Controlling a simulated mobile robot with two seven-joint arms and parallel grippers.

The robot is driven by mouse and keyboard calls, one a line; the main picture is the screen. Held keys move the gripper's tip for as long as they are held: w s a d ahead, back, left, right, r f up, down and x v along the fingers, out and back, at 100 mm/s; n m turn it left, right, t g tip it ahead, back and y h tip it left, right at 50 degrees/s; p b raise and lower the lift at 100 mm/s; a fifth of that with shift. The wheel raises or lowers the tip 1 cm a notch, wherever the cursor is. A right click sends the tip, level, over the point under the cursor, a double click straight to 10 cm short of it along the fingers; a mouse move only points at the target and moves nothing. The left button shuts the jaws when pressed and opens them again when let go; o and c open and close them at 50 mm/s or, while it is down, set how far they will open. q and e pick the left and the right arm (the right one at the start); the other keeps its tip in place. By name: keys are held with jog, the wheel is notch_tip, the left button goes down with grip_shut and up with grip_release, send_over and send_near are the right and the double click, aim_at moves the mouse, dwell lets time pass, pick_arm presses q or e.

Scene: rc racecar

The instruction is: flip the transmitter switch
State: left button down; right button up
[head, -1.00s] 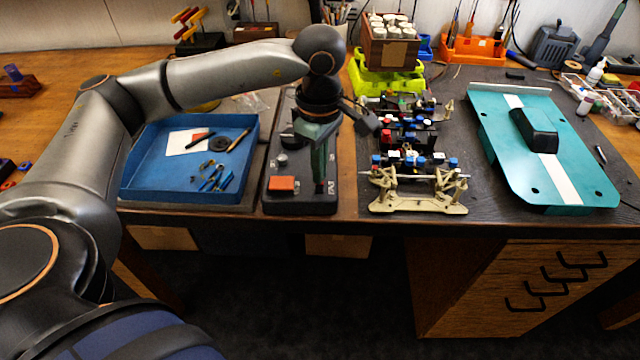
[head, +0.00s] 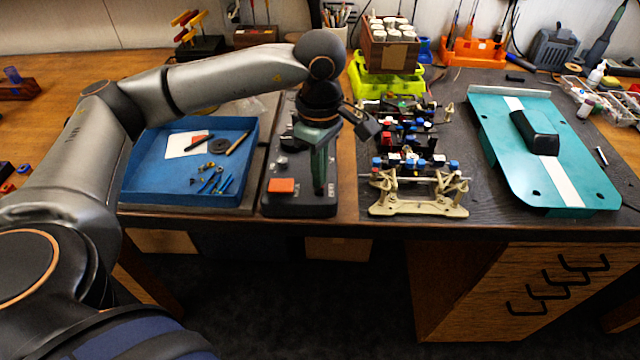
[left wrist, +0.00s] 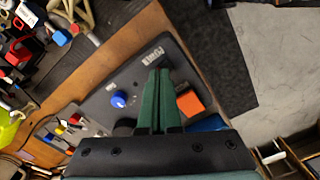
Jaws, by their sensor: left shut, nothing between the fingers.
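The transmitter (head: 287,208) is a dark grey box near the table's front edge, with an orange block (head: 281,186) on its front left. In the left wrist view its dark panel (left wrist: 136,77) shows a blue knob (left wrist: 119,98), the orange block (left wrist: 190,103) and a white printed label (left wrist: 153,56). My left gripper (head: 320,190) has green fingers, shut and empty, pointing down over the transmitter's right side. In the left wrist view its fingertips (left wrist: 160,71) lie close to the label. I cannot make out the switch; the fingers cover part of the panel. Contact cannot be told.
A blue tray (head: 128,180) with small tools stands left of the transmitter. A car chassis (head: 415,208) on the dark mat stands close on the right. A teal car body (head: 500,150) lies farther right. The table's front edge is just before the transmitter.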

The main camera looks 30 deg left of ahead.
pick_arm(q)
jog(key=shift+r+p, duration=1.8)
jog(key=shift+r, duration=1.45)
jog(key=shift+s+f, duration=0.1)
